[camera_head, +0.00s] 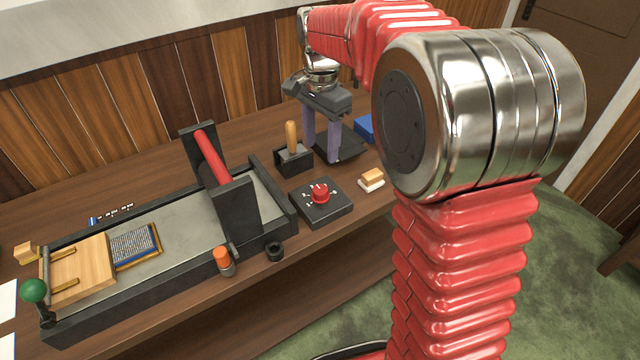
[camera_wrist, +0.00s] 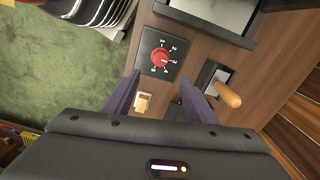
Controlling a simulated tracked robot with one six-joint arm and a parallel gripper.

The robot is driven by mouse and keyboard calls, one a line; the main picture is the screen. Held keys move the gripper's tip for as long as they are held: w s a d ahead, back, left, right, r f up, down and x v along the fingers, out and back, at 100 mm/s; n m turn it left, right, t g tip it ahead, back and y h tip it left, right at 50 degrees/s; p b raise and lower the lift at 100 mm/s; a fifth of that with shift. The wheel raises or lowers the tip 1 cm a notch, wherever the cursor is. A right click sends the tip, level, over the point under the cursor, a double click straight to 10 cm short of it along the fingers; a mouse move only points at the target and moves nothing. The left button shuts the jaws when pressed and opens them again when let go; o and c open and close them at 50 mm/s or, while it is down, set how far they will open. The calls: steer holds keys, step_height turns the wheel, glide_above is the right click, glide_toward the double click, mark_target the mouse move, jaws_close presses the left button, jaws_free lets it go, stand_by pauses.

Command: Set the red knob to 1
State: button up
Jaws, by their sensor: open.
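The red knob (camera_head: 320,194) sits on a black dial box (camera_head: 338,211) on the wooden table. In the wrist view the knob (camera_wrist: 160,58) has white numbers around it, with 1 at the top of the picture. Its pointer is too small to read surely. My gripper (camera_head: 321,154) is open and empty, its purple fingers pointing down above the table, behind the dial box in the head view. In the wrist view the fingertips (camera_wrist: 160,77) lie to either side below the knob, not around it.
A black block with an upright wooden handle (camera_head: 291,135) stands close beside my fingers. A small yellow-and-white block (camera_head: 371,177) lies right of the dial box. The long press bed (camera_head: 185,231) with its red roller (camera_head: 211,157) fills the left. A blue object (camera_head: 365,127) is behind.

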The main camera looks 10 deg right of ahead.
mark_target(321, 189)
step_height(321, 189, down, 14)
steer(key=shift+r, duration=0.1)
stand_by(0.6)
steer(key=shift+c, duration=0.5)
steer(key=c, duration=0.9)
steer(key=shift+a, duration=0.2)
steer(key=shift+c, duration=0.2)
steer(key=shift+d, duration=0.15)
